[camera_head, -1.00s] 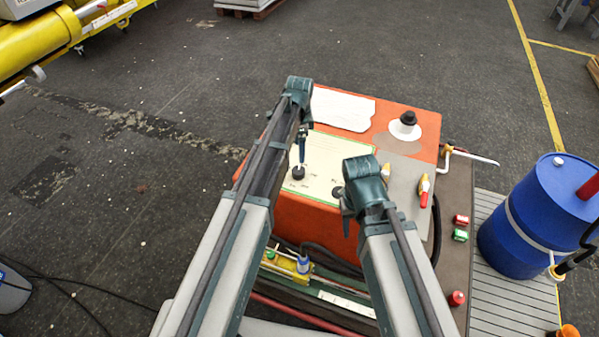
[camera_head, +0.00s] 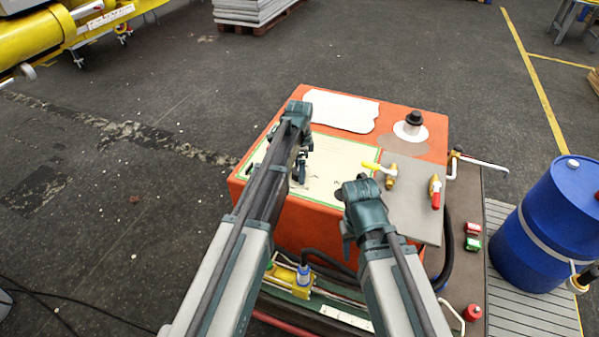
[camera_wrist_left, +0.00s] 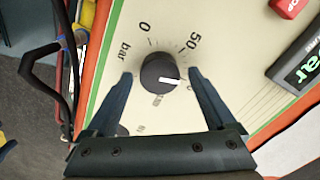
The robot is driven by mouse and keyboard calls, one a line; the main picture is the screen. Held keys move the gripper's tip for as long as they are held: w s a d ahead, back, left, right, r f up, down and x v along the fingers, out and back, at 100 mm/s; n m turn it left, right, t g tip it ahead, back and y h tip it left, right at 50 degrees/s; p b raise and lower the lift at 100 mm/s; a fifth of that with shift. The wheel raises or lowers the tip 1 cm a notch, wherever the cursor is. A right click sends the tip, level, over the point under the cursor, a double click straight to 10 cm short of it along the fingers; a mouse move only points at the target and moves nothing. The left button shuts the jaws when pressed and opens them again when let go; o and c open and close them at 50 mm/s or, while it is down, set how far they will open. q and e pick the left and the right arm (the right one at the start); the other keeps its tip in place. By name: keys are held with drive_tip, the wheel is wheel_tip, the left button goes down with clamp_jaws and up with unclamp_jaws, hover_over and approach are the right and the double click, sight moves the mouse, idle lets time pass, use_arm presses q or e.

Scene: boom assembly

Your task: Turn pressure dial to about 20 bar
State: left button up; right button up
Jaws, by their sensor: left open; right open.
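The pressure dial (camera_wrist_left: 158,72) is a round black knob with a white pointer on a cream panel (camera_wrist_left: 215,30) in the left wrist view. Its pointer aims right and slightly down, below the "50" label; a number beside it is partly hidden. "0" and "bar" stand at upper left. My left gripper (camera_wrist_left: 161,76) is open, one finger on each side of the knob; contact is not clear. In the head view my left gripper (camera_head: 299,172) is over the panel and mostly hides the dial. My right gripper (camera_head: 347,228) is open, near the front edge of the orange box, empty.

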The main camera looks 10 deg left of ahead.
use_arm(q)
drive_tip(key=c, duration=1.4)
drive_tip(key=shift+n, duration=0.3)
drive_tip(key=n, duration=0.8)
drive_tip(key=shift+a+n, duration=0.1)
drive_tip(key=shift+n, duration=0.2)
drive_tip(key=n, duration=0.5)
drive_tip(key=shift+w, duration=0.1)
drive_tip(key=shift+a+n, duration=0.1)
drive_tip(key=shift+n, duration=2.2)
